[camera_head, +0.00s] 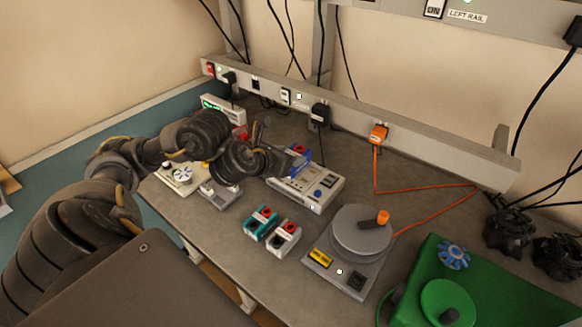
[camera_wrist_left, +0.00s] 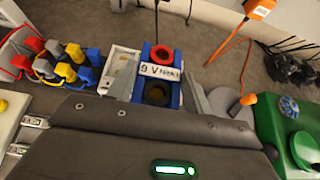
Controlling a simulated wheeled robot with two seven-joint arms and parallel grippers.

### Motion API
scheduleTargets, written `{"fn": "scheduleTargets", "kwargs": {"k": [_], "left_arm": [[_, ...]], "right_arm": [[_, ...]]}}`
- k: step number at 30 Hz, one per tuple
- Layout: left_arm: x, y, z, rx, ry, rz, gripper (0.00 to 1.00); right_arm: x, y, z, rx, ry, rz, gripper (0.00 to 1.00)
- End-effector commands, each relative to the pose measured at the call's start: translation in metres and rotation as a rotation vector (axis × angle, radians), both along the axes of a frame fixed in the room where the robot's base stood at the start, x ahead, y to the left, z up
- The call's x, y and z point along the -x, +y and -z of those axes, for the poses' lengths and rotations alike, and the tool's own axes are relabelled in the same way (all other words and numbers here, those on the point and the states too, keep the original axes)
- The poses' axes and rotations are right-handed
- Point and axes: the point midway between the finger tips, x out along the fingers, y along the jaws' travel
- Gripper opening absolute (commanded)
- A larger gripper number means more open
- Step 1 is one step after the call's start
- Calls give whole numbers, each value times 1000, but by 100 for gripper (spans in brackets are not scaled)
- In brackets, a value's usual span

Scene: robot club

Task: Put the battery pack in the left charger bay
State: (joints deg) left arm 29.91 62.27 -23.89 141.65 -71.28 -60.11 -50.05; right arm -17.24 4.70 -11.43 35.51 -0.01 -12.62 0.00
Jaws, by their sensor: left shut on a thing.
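The battery pack (camera_wrist_left: 147,95) is blue, with a red and a black round terminal and a white label reading "9 V". My left gripper (camera_wrist_left: 160,85) is shut on it, one finger on each side. In the head view the pack's blue side and red top (camera_head: 301,153) show at the gripper (camera_head: 291,162), over the far part of the pale charger (camera_head: 318,197). The charger also shows beside the pack in the left wrist view (camera_wrist_left: 117,62). The bays are mostly hidden, and I cannot tell whether the pack touches the charger. My right gripper is not in view.
A teal block (camera_head: 258,226) and a grey block (camera_head: 283,242) with red terminals stand in front of the charger. A round-topped device (camera_head: 345,262) and a green case (camera_head: 490,290) are to the right. Coloured clips (camera_wrist_left: 60,60) lie left in the wrist view. An orange cable (camera_head: 425,190) crosses behind.

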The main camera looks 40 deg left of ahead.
Motion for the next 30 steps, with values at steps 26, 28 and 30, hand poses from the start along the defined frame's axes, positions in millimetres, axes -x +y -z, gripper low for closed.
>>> {"fn": "scheduleTargets", "kwargs": {"k": [26,28,30], "left_arm": [[-102,87,92,2,-1,0,2],[-102,88,92,1,-2,0,2],[-103,88,93,2,-2,0,2]], "right_arm": [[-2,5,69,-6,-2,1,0],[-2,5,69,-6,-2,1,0],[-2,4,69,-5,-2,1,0]]}}
